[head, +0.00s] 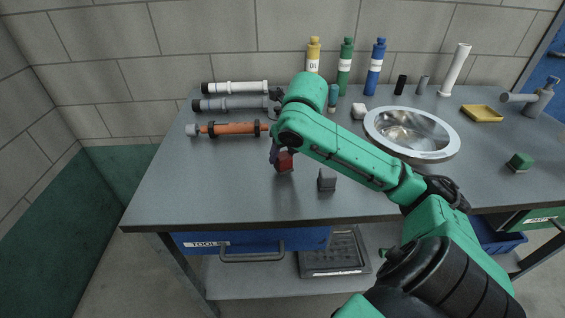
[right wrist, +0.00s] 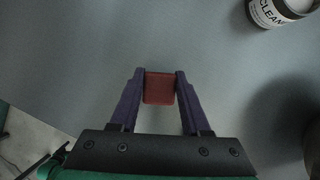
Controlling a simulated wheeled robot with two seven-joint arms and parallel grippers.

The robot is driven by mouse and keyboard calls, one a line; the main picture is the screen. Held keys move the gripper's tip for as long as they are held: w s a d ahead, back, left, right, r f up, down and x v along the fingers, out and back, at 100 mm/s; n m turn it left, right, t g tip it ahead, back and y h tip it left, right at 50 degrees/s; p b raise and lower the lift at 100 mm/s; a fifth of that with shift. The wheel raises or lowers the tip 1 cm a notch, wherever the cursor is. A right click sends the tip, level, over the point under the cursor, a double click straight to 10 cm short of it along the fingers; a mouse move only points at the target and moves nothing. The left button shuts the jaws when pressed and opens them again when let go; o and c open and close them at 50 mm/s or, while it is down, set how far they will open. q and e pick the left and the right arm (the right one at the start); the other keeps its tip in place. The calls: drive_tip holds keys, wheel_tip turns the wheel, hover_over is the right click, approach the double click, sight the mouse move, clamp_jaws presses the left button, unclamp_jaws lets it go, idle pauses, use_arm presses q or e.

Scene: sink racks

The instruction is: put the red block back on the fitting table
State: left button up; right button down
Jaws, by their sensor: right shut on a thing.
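The red block (head: 284,162) is in the fingers of my right gripper (head: 279,157), over the left part of the grey fitting table (head: 220,185). In the right wrist view the red block (right wrist: 159,88) sits between the two purple fingers of my right gripper (right wrist: 160,85), with a finger touching each side. The block is at or just above the table top; I cannot tell which. My left gripper is not in view.
Pipes (head: 235,129) lie at the left back. Bottles (head: 345,67) stand at the back and a sink bowl (head: 411,132) at the right. The front left of the table is clear.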

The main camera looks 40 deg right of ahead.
drive_tip(key=shift+f, duration=0.6)
drive_tip(key=shift+c, duration=1.8)
unclamp_jaws()
drive_tip(key=p+v, duration=0.2)
drive_tip(key=v, duration=1)
